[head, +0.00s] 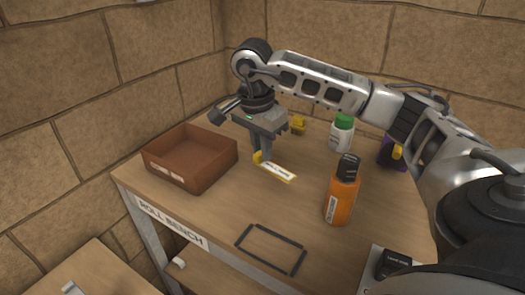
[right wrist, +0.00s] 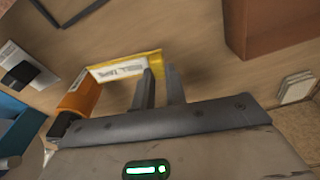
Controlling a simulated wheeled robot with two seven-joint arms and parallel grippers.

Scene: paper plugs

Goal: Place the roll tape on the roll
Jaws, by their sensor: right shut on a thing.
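A yellow piece with a white label, apparently the roll tape (head: 279,173), shows below my right gripper (head: 262,157). In the right wrist view its label reads like "ROLL TAPE" (right wrist: 122,69). My right gripper (right wrist: 157,75) is shut on one end of it, and the labelled part sticks out to one side. It is close over the bench; I cannot tell whether it touches. A black rectangular outline (head: 270,249) lies at the bench's front. I cannot pick out a roll with certainty. My left gripper is not in view.
A brown open box (head: 190,172) stands at the bench's left. An orange bottle (head: 340,201) stands right of the tape. A white bottle with a green cap (head: 341,136), a small yellow object (head: 298,125) and a purple object (head: 388,153) are farther back.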

